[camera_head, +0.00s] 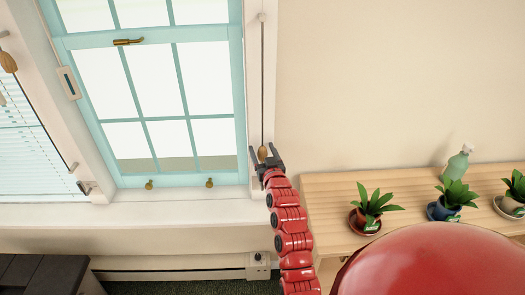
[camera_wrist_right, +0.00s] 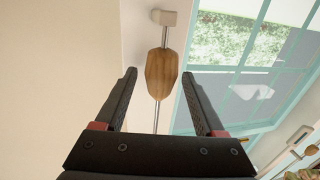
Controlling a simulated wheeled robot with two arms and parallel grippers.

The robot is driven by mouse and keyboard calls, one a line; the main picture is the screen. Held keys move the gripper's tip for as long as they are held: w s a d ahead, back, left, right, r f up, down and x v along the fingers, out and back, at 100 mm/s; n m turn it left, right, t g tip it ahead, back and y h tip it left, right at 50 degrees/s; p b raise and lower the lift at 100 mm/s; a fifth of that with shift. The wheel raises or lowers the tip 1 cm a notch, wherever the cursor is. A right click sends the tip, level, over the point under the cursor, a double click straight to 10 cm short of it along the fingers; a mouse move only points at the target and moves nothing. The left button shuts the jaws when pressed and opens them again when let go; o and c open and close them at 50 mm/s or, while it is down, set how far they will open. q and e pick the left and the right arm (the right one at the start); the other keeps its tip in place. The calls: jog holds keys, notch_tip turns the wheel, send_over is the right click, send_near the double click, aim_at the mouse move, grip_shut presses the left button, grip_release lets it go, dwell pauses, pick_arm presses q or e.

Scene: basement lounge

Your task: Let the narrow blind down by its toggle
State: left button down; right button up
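A wooden toggle (camera_head: 262,153) hangs on a thin straight cord (camera_head: 262,80) at the right side of the teal-framed window (camera_head: 160,100). My right gripper (camera_head: 266,157) is at the toggle, its fingers spread to either side. In the right wrist view the toggle (camera_wrist_right: 162,74) stands between the open fingers (camera_wrist_right: 162,90), with a visible gap on both sides. A small white fitting (camera_wrist_right: 163,17) is beyond it. No lowered slats show over the teal window. My left gripper is not in view.
A slatted blind (camera_head: 25,150) hangs at the far left, with another wooden toggle (camera_head: 8,62) near it. A wooden table (camera_head: 325,190) at the right holds several potted plants and a green bottle (camera_head: 456,165). The white sill (camera_head: 180,208) runs below the window.

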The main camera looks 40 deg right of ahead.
grip_shut()
dwell(1.3)
